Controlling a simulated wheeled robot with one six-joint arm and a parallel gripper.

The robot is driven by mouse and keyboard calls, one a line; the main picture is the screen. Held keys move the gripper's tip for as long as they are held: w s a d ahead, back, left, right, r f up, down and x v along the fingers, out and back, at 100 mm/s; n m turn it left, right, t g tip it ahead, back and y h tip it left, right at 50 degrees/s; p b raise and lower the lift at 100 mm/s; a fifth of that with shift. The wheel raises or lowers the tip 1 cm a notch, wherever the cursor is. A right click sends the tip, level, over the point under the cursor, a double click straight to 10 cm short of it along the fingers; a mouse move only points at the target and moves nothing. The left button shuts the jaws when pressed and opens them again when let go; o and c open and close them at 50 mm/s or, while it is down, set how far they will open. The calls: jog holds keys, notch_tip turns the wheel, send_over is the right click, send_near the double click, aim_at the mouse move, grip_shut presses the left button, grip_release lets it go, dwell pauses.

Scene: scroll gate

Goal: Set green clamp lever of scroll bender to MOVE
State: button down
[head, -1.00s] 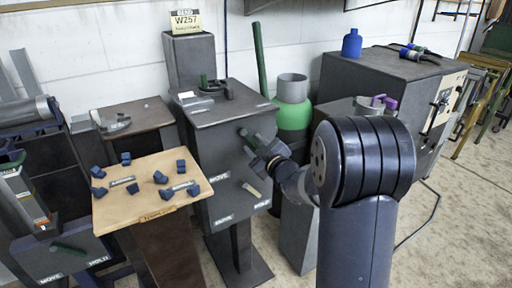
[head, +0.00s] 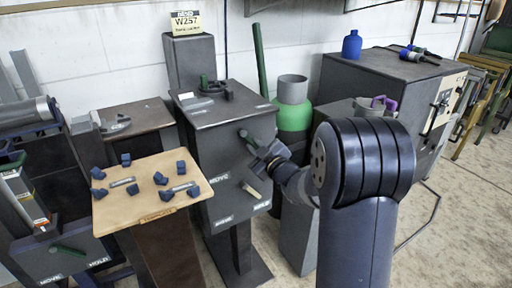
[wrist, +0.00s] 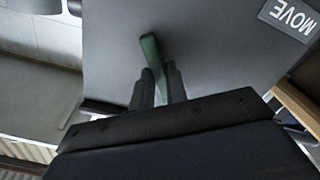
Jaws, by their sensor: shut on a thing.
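The grey scroll bender cabinet (head: 235,150) stands in the middle of the head view. A green lever (head: 244,134) sticks out from its front face, high on the right. My gripper (head: 262,150) is at this lever, coming from the right. In the wrist view the green lever (wrist: 152,54) rises between the two dark fingers of my gripper (wrist: 159,82), which are shut on it. The lever's lower part is hidden by the fingers. A MOVE label (wrist: 290,16) shows at the upper right there; in the head view a label (head: 219,180) sits below and left of the lever.
A tan table (head: 150,205) with blue blocks stands to the left. A green and grey cylinder (head: 293,115) stands behind my gripper. Another green lever (head: 68,251) is at lower left.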

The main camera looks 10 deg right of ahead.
aim_at(229, 148)
jog(key=shift+a+f, duration=0.1)
jog(key=a+m, duration=0.1)
jog(key=m, duration=0.1)
jog(key=a+m, duration=0.1)
jog(key=m, duration=0.1)
jog(key=s+a+f+m, duration=0.1)
jog(key=m, duration=0.1)
jog(key=shift+a+m+p, duration=0.15)
jog(key=shift+m+p, duration=0.2)
jog(key=shift+m, duration=0.05)
jog(key=a+m, duration=0.1)
jog(key=m, duration=0.2)
jog(key=shift+s+a+r+p, duration=0.15)
jog(key=shift+s+a+p, duration=0.15)
jog(key=shift+s+a, duration=0.1)
jog(key=shift+s+a+r+m+p, duration=0.15)
jog(key=shift+a+m, duration=0.25)
jog(key=shift+m, duration=0.65)
jog(key=shift+s+a+r+m+p, duration=0.1)
jog(key=shift+a+r+m+p, duration=0.25)
jog(key=shift+m, duration=0.7)
jog(key=shift+a, duration=0.1)
jog(key=c, duration=1.4)
grip_release()
